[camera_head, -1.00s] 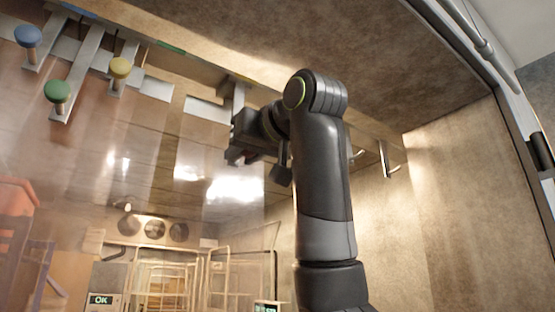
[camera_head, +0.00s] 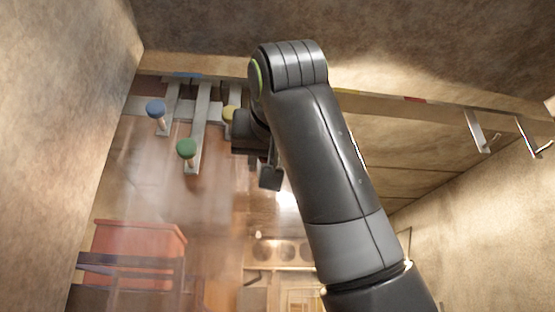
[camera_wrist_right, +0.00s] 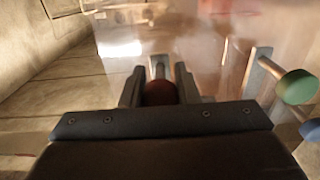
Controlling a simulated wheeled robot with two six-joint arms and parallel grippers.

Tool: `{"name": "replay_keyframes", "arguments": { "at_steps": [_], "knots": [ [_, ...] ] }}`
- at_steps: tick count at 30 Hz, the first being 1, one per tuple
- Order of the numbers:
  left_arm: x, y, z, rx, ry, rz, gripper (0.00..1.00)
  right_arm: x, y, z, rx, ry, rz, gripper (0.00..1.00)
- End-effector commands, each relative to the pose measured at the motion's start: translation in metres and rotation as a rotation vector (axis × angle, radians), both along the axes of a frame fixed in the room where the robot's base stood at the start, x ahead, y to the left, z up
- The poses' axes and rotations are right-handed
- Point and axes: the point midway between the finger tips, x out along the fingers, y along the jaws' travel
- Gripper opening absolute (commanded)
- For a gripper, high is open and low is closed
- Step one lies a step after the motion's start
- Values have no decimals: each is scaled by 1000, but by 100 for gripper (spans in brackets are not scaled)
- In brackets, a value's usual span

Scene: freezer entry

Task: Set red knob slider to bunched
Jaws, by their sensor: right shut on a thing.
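The red knob (camera_wrist_right: 160,92) shows in the right wrist view between the two fingers of my right gripper (camera_wrist_right: 157,85), which is shut on it. The red knob is hidden there behind my gripper and arm. The green knob (camera_head: 187,148) and blue knob (camera_head: 156,109) hang on their metal sliders further left. My left gripper is not in view.
The overhead rail (camera_head: 375,101) carries a blue mark (camera_head: 188,75) at left and a red mark (camera_head: 412,99) at right. Clear hanging strips cover the opening. Metal hooks (camera_head: 478,132) stand at the rail's right. An orange-red box (camera_head: 138,250) lies beyond the strips at lower left.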

Motion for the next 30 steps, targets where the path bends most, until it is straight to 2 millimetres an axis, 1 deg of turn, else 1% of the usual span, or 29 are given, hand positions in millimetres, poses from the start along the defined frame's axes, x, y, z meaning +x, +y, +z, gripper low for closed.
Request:
{"name": "replay_keyframes", "arguments": {
  "at_steps": [7,8,12,20,23,26,29,30],
  "knots": [
    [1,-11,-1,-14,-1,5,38,-1,1,2,2,-7,2,0],
    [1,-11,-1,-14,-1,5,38,-1,1,2,2,-8,3,31],
    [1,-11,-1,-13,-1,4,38,-1,0,2,1,-6,2,49],
    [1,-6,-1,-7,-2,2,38,-1,0,1,1,-4,1,50],
    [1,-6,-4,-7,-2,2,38,-5,0,0,1,-5,1,50],
    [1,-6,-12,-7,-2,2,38,-17,-1,-2,1,-5,1,50],
    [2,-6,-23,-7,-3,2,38,-38,-2,-3,1,-7,2,50],
    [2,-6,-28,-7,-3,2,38,-48,-3,-3,1,-9,2,50]
  ]
}}
